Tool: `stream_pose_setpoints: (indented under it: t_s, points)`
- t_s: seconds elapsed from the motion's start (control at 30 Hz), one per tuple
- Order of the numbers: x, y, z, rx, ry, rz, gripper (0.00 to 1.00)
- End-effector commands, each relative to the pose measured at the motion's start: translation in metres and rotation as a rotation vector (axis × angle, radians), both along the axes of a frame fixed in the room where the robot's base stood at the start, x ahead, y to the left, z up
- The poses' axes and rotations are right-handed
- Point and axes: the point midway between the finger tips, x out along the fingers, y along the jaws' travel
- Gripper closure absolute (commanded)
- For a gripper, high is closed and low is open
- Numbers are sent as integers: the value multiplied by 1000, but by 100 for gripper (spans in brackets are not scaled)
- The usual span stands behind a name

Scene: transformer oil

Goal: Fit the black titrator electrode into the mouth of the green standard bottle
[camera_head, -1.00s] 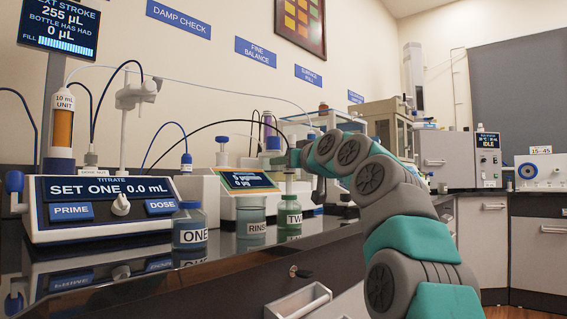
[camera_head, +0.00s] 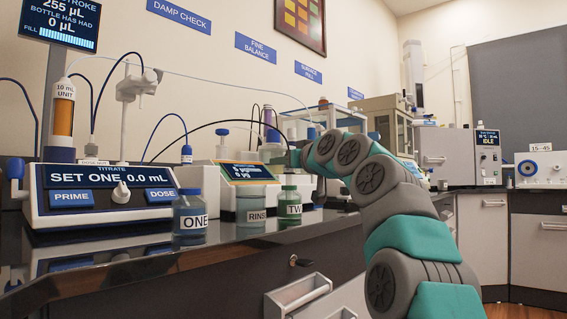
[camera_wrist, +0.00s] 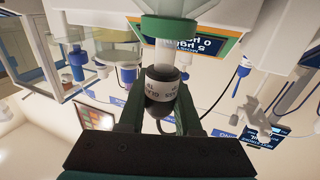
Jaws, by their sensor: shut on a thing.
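My gripper (camera_head: 292,158) is over the counter, right above the green standard bottle (camera_head: 290,207) labelled TWO. In the wrist view my gripper (camera_wrist: 160,108) is shut on the black titrator electrode (camera_wrist: 160,104), which has a pale lettered band. That view is upside down. The electrode's pale shaft runs toward the green collar of the bottle (camera_wrist: 168,30) and meets it in the picture. I cannot tell how far the tip is inside the mouth. In the head view the electrode is mostly hidden at the gripper.
The rinse bottle (camera_head: 251,208) and the blue bottle ONE (camera_head: 190,215) stand to the left of the green bottle. The titrator (camera_head: 105,190) is at left, and a lit display unit (camera_head: 247,171) stands behind. An open drawer (camera_head: 298,294) juts out below.

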Motion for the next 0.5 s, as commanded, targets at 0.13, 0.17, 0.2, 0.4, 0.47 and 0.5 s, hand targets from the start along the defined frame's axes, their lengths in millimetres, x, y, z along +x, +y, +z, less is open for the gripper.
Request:
stream_pose_setpoints:
  t_s: [0.13, 0.17, 0.2, 0.4, 0.47, 0.5]
  points:
    - [0, 0, -5, 0, 0, 0, 100]
    - [0, 0, -5, 0, 0, 0, 100]
    - [0, 0, -6, 0, 0, 0, 100]
    - [0, 0, -5, 0, 0, 0, 47]
    - [0, 0, -5, 0, 0, 0, 40]
    - [0, 0, -5, 0, 0, 0, 36]
